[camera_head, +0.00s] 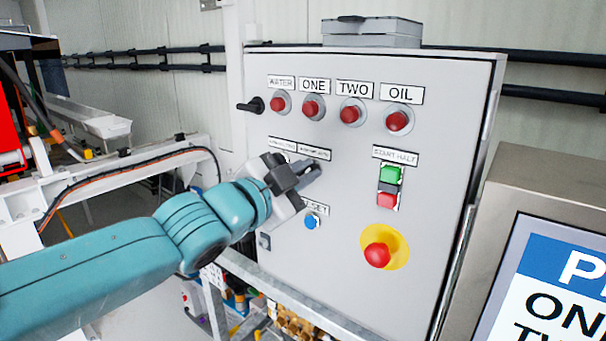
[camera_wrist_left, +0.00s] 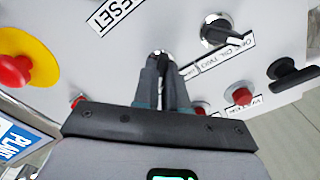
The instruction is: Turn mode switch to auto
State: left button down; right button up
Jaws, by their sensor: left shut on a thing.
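My left gripper (camera_head: 308,173) reaches in from the left to the grey control panel (camera_head: 345,240). In the left wrist view its two dark fingers (camera_wrist_left: 166,78) are shut on the mode switch (camera_wrist_left: 158,53). Only a bit of the switch's silver ring shows at the fingertips; its knob is hidden, so I cannot tell which way it points. In the head view the gripper covers the switch, below a small label (camera_head: 315,153) too small to read surely. My right gripper is not in view.
A second black rotary switch (camera_wrist_left: 222,32) sits beside the gripped one. Red lamps (camera_head: 350,112) line the panel's top. A blue reset button (camera_head: 312,221), green start button (camera_head: 391,174) and red emergency stop (camera_head: 378,255) on yellow are nearby. A black handle (camera_head: 251,105) juts from the left edge.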

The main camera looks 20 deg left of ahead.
pick_arm(q)
jog(key=shift+f, duration=0.15)
jog(key=c, duration=1.2)
grip_release()
jog(key=p+v, duration=0.5)
jog(key=v, duration=1.1)
jog(key=shift+s, duration=0.2)
